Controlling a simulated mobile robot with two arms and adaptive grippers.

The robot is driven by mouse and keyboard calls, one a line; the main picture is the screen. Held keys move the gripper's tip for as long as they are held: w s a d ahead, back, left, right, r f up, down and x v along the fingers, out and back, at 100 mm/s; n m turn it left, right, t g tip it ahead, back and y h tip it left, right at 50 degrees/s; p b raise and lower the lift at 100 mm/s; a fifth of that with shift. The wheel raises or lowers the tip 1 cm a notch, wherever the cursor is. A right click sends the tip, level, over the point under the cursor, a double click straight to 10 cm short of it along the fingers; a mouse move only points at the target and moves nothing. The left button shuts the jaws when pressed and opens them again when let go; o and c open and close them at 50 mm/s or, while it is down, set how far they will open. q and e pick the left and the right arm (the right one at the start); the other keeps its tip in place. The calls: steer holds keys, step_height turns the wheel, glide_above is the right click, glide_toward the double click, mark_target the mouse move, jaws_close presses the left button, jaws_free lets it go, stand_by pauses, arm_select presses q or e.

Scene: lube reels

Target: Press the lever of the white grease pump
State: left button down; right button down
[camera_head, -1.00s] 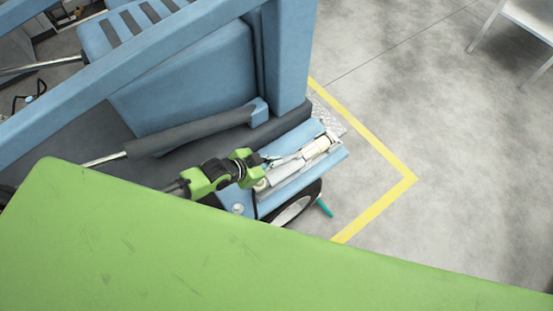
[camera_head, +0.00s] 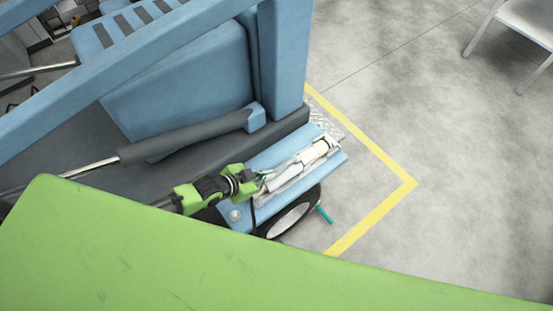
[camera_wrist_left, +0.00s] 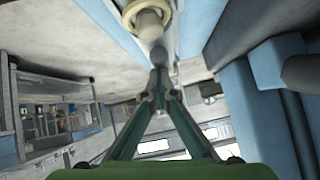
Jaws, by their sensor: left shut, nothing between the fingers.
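The white grease pump (camera_head: 314,153) lies along a blue platform beside a wheel in the head view. Part of it, a pale cylinder with a round cream collar (camera_wrist_left: 150,22), shows at the top of the left wrist view. My left gripper (camera_head: 265,179) is at the pump's near left end. In the left wrist view its two teal fingers (camera_wrist_left: 158,76) meet at the tips, shut and empty. A small dark rounded end (camera_wrist_left: 159,55) lies just past the tips; I cannot tell whether they touch it. The lever is not clearly distinguishable. My right gripper is not in view.
A thick blue post (camera_head: 284,60) and a dark grey padded bar (camera_head: 185,135) stand close to my left arm. A black-tyred wheel (camera_head: 292,217) and a small teal rod (camera_head: 324,214) are below the platform. Open concrete floor with a yellow line (camera_head: 372,216) lies to the right.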

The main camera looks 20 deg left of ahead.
arm_select(q)
steer(key=shift+s+a+f, duration=0.15)
steer(key=shift+s+f, duration=0.5)
steer(key=shift+f, duration=0.15)
steer(key=shift+w+r+p, duration=0.1)
steer(key=shift+r+p, duration=0.45)
step_height(320, 180, up, 5)
steer(key=d+p, duration=0.1)
steer(key=p, duration=0.3)
steer(key=s+a+r+b, duration=0.1)
steer(key=s+a+r, duration=0.1)
steer(key=s+a, duration=0.3)
steer(key=shift+s+a+b, duration=0.25)
steer(key=shift+s+b, duration=0.05)
steer(key=shift+s, duration=0.85)
